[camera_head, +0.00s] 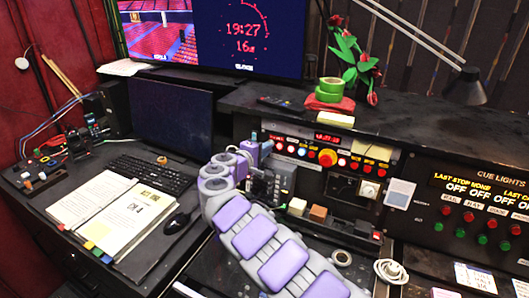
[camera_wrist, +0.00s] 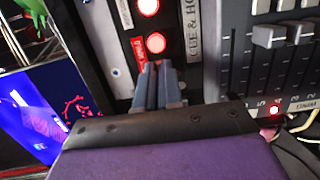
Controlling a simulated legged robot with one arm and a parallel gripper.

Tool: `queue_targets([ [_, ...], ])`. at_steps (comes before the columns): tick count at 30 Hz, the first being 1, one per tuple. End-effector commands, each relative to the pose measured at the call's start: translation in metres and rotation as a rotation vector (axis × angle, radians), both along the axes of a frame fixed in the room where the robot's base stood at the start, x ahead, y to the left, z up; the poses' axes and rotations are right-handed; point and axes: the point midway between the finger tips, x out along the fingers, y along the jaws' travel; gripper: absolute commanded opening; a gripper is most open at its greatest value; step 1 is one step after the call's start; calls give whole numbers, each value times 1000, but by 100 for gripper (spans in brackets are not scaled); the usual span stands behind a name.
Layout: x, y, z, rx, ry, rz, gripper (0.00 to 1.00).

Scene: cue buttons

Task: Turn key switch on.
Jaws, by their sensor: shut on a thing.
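My gripper (camera_wrist: 158,70) is shut, its two dark fingers close together and pointing at the panel strip in the wrist view. The fingertips meet the strip just below a lit red button (camera_wrist: 155,42) and beside a red label. The key switch is hidden behind and between the fingertips, so its turn position cannot be seen. In the head view my gripper (camera_head: 264,138) reaches the left end of the control panel (camera_head: 345,146), which carries a row of red-lit buttons and a large red knob (camera_head: 327,157).
A slider mixer (camera_wrist: 275,60) stands close to the right of my fingers in the wrist view. A monitor (camera_head: 170,112), keyboard (camera_head: 155,172) and open binder (camera_head: 125,215) lie left on the desk. Green tape and a rose (camera_head: 350,60) sit on the shelf above. A cue light panel (camera_head: 470,205) is right.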

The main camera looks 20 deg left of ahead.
Motion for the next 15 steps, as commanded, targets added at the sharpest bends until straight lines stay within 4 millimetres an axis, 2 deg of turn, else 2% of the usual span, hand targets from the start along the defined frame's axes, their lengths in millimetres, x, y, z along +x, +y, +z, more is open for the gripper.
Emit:
queue_targets([
  [1, 0, -1, -7, 3, 11, -4, 0],
  [12, 0, -2, -7, 5, 12, -6, 0],
  [13, 0, -2, -7, 5, 12, -6, 9],
  [15, 0, -2, -7, 5, 11, -5, 16],
])
